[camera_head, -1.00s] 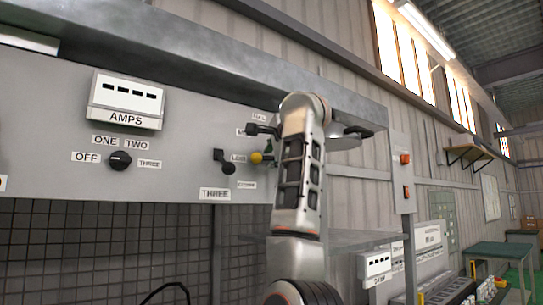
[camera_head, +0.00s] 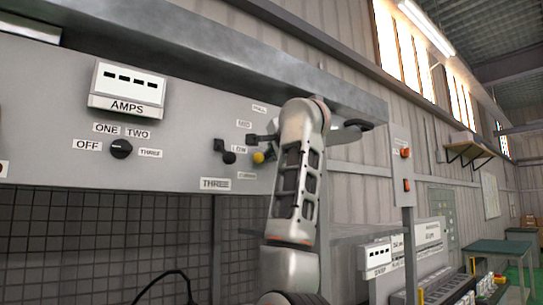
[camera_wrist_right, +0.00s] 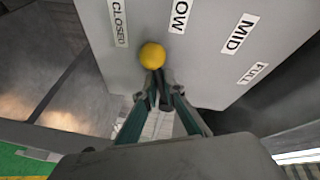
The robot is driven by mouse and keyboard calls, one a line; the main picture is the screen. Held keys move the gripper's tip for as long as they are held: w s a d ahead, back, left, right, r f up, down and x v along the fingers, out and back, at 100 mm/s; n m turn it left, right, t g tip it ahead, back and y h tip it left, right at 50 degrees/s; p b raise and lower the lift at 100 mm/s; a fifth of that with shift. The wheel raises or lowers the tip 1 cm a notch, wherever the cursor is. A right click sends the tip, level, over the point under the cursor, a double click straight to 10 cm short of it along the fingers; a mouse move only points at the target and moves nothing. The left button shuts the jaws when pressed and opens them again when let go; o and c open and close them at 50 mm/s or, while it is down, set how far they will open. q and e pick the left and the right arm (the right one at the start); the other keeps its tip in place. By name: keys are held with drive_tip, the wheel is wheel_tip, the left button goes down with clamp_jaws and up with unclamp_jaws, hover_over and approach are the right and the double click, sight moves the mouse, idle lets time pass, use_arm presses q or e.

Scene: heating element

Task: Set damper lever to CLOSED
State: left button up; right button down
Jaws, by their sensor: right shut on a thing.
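The damper lever's yellow knob (camera_head: 258,157) shows at the right end of the grey panel, just below the LOW label (camera_head: 239,149) and above the CLOSED label (camera_head: 246,176). In the right wrist view the yellow knob (camera_wrist_right: 152,56) lies between the CLOSED label (camera_wrist_right: 118,22) and the LOW label (camera_wrist_right: 180,16). My right gripper (camera_wrist_right: 154,82) is shut at the knob, its fingers pinched together right behind it. The lever's shaft is hidden. In the head view my right arm covers part of the panel here. My left gripper is not in view.
A black handle (camera_head: 226,153) sits close left of the lever, above a THREE plate (camera_head: 215,184). Further left are a black rotary knob (camera_head: 121,149) and an AMPS meter (camera_head: 127,87). A metal ledge (camera_head: 230,57) overhangs the panel.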

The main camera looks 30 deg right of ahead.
drive_tip(key=shift+d+f+n+t+b, duration=0.2)
drive_tip(key=shift+d+f+n+t, duration=0.1)
drive_tip(key=shift+f+n, duration=0.4)
drive_tip(key=shift+d+f+n+t+b, duration=0.25)
drive_tip(key=shift+f+n, duration=0.2)
drive_tip(key=shift+n, duration=0.35)
drive_tip(key=c, duration=2.1)
unclamp_jaws()
drive_tip(key=shift+c, duration=0.2)
drive_tip(key=shift+h, duration=0.3)
drive_tip(key=shift+s+a, duration=0.1)
drive_tip(key=v, duration=1.1)
drive_tip(key=shift+s, duration=0.35)
drive_tip(key=shift+a+f, duration=0.1)
